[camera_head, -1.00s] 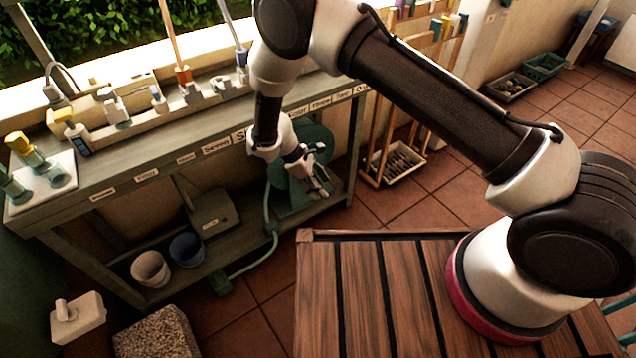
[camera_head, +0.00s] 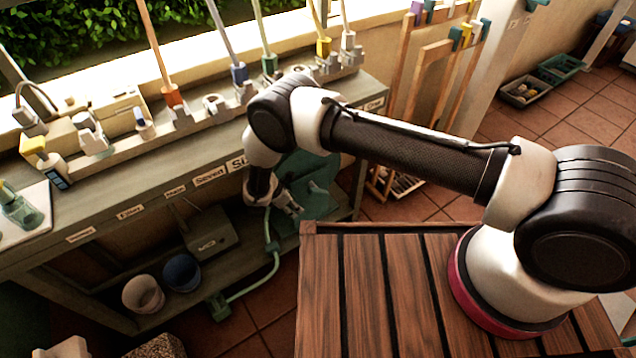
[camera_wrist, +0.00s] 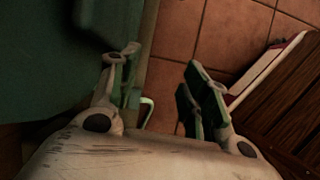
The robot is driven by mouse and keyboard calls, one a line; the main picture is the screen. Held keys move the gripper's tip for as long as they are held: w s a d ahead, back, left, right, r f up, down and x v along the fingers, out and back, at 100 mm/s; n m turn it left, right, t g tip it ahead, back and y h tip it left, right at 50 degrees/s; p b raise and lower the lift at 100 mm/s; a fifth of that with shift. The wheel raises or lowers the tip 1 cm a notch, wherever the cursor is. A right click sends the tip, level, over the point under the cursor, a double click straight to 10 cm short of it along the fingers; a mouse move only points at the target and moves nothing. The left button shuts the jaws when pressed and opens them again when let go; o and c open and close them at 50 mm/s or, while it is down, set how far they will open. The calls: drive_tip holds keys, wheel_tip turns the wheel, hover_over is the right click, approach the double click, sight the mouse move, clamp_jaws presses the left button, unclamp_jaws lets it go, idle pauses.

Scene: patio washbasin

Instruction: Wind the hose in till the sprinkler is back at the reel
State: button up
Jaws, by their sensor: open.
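The green hose reel (camera_head: 318,187) stands on the lower shelf of the bench, partly hidden behind my arm. A green hose (camera_head: 272,262) runs down from it and curves left to a green block-like piece, probably the sprinkler (camera_head: 218,306), at the shelf's front edge. My gripper (camera_head: 293,208) is at the reel, pointing down. In the wrist view my gripper (camera_wrist: 160,68) has its fingers apart, with the reel's dark green side at left. A thin pale green bent piece (camera_wrist: 147,112) shows between the fingers; I cannot tell whether it is the crank or the hose.
A white pot (camera_head: 143,294) and a blue pot (camera_head: 182,272) stand on the shelf left of the hose, near a grey box (camera_head: 208,232). The slatted wooden deck (camera_head: 345,300) is close on the right. Tools stand along the bench top.

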sight(318, 190)
drive_tip(key=shift+n, duration=0.4)
drive_tip(key=w+d, duration=0.2)
drive_tip(key=d, duration=0.1)
drive_tip(key=w+d, duration=0.2)
drive_tip(key=d, duration=0.1)
drive_tip(key=w+d, duration=0.3)
drive_tip(key=shift+w+d, duration=0.1)
drive_tip(key=shift+d, duration=0.1)
drive_tip(key=shift+w+d+f, duration=0.1)
drive_tip(key=shift+f, duration=0.45)
clamp_jaws()
